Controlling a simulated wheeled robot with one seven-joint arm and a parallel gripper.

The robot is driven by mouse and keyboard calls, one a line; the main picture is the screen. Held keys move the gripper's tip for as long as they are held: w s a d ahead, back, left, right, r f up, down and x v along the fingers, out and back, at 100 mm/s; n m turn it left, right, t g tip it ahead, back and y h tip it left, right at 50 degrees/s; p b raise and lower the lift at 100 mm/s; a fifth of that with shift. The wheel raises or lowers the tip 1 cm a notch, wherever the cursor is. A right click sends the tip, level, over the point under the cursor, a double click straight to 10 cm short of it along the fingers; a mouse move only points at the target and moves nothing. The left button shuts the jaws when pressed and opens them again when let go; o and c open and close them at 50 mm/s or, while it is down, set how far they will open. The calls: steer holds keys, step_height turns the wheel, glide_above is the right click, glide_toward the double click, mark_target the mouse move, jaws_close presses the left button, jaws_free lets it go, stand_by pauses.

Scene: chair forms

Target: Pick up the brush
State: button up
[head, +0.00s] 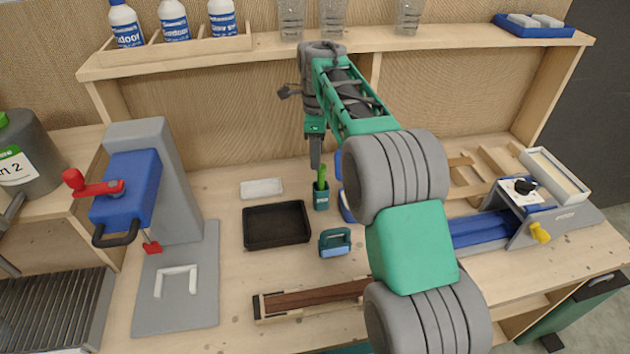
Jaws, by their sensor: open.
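A green handle (321,177) stands upright in a small dark teal cup (321,198) on the workbench; it may be the brush, but its lower end is hidden inside the cup. A teal block with a loop handle and light blue underside (335,243) lies nearer; I cannot tell whether it is a brush. My gripper (315,160) is open and points down just behind and above the cup, apart from the green handle as far as I can see. One grey finger shows clearly; the other is hidden.
A black tray (277,226) and a white dish (262,188) lie left of the cup. A blue press (130,195) stands at the left. A wooden holder (310,300) lies in front. A shelf (270,42) with bottles and glasses runs behind. My arm hides part of the bench.

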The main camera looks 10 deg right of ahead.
steer(key=p, duration=0.2)
glide_above(321, 187)
steer(key=w, duration=0.1)
step_height(321, 187, down, 6)
steer(key=shift+d+f, duration=0.15)
steer(key=shift+f, duration=0.05)
jaws_close()
